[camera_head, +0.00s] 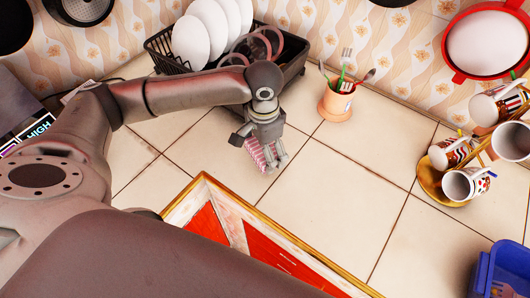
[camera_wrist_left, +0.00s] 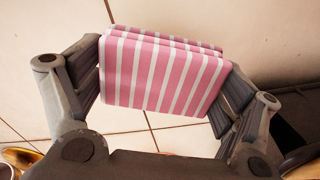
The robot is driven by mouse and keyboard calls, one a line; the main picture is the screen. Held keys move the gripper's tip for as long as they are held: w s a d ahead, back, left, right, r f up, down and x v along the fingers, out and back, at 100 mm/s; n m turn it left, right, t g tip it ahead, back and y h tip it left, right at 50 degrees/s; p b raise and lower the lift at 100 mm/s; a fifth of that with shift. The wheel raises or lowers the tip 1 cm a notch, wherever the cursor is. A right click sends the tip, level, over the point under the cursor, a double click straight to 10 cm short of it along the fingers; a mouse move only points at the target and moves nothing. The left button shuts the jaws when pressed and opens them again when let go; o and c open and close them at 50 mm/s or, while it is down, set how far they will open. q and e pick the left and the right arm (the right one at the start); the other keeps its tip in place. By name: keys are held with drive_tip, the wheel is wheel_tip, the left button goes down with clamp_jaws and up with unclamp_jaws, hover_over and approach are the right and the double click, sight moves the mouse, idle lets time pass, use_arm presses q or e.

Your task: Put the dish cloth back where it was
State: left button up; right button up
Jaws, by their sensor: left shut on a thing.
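The dish cloth (camera_head: 256,152) is pink with white stripes and folded. In the head view it shows beside my left gripper (camera_head: 270,157), over the tiled counter just in front of the dish rack, partly hidden by the gripper. In the left wrist view the cloth (camera_wrist_left: 165,75) fills the space between the two fingers of my left gripper (camera_wrist_left: 165,92), which is shut on it. I cannot tell whether the cloth touches the counter. My right gripper is not in view.
A black dish rack (camera_head: 168,60) with white plates stands behind the gripper. An orange utensil pot (camera_head: 336,102) stands to its right. A mug tree with several mugs (camera_head: 462,184) and a blue bin (camera_head: 503,268) are farther right. Bare tiles (camera_head: 330,190) lie between.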

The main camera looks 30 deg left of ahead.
use_arm(q)
drive_tip(key=shift+w+a+f, duration=0.25)
drive_tip(key=shift+w+f, duration=0.45)
drive_tip(key=shift+f, duration=0.25)
drive_tip(key=shift+w+f, duration=0.15)
drive_tip(key=shift+f, duration=0.2)
drive_tip(key=shift+f+p, duration=0.55)
drive_tip(key=shift+f, duration=0.8)
drive_tip(key=shift+f, duration=0.15)
drive_tip(key=o, duration=0.8)
drive_tip(key=shift+c, duration=0.2)
wheel_tip(320, 180, up, 12)
drive_tip(key=shift+r+b, duration=0.2)
drive_tip(key=shift+b, duration=0.55)
